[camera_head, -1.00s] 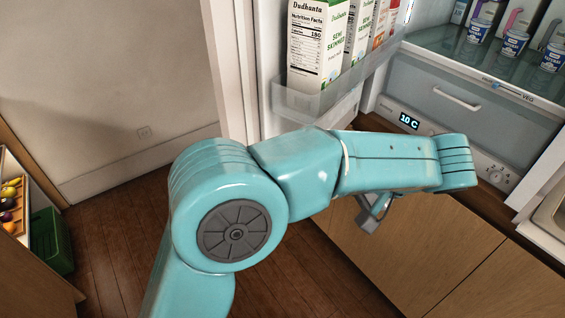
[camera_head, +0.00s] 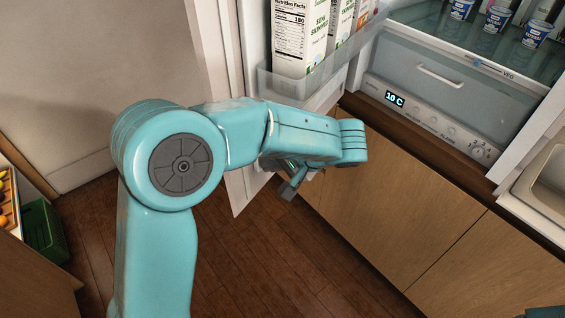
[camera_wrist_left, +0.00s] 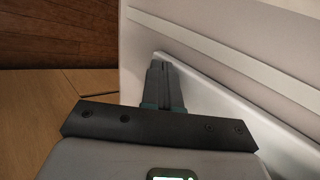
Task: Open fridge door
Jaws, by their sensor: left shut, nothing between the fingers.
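The fridge door (camera_head: 231,60) stands wide open at the left of the fridge, its inner side with a clear shelf (camera_head: 300,88) of cartons facing me. The fridge inside (camera_head: 440,75) is exposed at the upper right. My left gripper (camera_head: 289,190) is below the door shelf, near the door's lower part, and holds nothing. In the left wrist view the closed fingers (camera_wrist_left: 162,68) lie close against the pale door panel (camera_wrist_left: 215,75); I cannot tell whether they touch it. My right gripper does not show; only a bit of teal shows at the lower right corner.
Wooden cabinet fronts (camera_head: 400,215) stand below the fridge. A sink (camera_head: 545,185) is at the right. A green crate (camera_head: 45,232) and a fruit stand (camera_head: 8,205) are at the left. The wooden floor (camera_head: 235,260) between is clear.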

